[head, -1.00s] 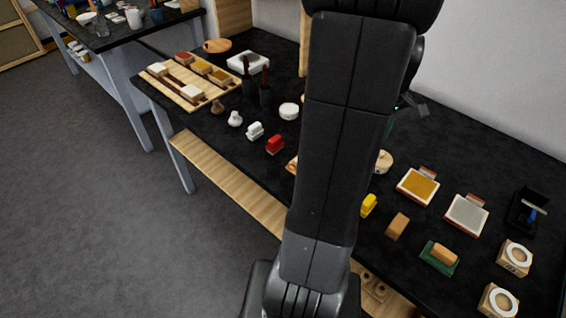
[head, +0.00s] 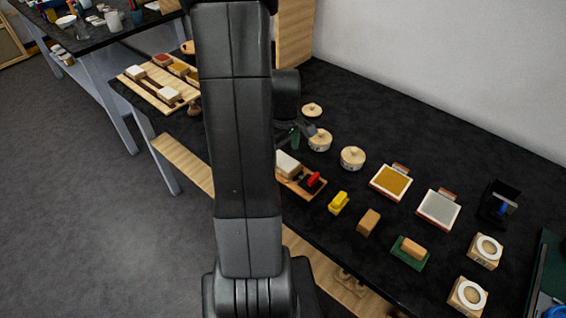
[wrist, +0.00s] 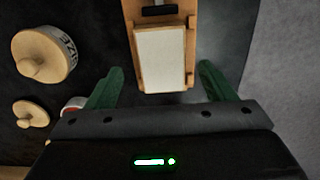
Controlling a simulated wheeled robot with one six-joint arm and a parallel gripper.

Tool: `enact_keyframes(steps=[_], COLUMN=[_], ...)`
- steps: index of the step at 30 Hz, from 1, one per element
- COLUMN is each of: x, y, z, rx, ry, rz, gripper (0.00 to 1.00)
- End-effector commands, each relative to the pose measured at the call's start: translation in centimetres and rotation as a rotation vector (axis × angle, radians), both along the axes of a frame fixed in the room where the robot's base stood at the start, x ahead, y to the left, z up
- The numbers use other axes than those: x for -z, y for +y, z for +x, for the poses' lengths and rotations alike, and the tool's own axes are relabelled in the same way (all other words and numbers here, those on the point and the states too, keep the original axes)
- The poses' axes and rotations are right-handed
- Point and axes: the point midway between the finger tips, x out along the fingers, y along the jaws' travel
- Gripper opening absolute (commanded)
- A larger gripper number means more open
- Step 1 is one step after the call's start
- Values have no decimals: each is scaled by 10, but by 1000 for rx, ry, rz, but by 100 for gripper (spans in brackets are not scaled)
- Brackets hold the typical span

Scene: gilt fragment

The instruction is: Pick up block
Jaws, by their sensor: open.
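A white block (head: 287,163) sits in a wooden tray (head: 309,193) beside a red-and-black item (head: 313,180). In the wrist view the white block (wrist: 161,58) lies lengthwise in the tray (wrist: 188,83), ahead of my gripper. My gripper (wrist: 161,85) is open and empty, its green fingers to the left and right of the tray's near end and apart from it. In the head view my gripper (head: 297,135) is just behind the white block, partly hidden by my arm. A tan block (head: 368,222) and a yellow block (head: 339,203) stand further right.
Wooden-lidded jars (head: 352,158) stand behind the tray; one shows left in the wrist view (wrist: 43,55). A tan block on a green base (head: 413,249), orange (head: 391,182) and grey (head: 438,209) pads are at right. Black tabletop between them is free.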

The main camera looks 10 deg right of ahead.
Motion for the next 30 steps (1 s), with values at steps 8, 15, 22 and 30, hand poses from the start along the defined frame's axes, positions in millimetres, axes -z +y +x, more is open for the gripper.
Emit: enact_keyframes(steps=[8,15,22,30], x=[31,33,33,33], y=[3,3,3,3], z=[-1,-1,-1,-1], rx=[0,0,0,0], ry=[1,0,0,0], rz=[0,0,0,0], gripper=[76,76,41,27])
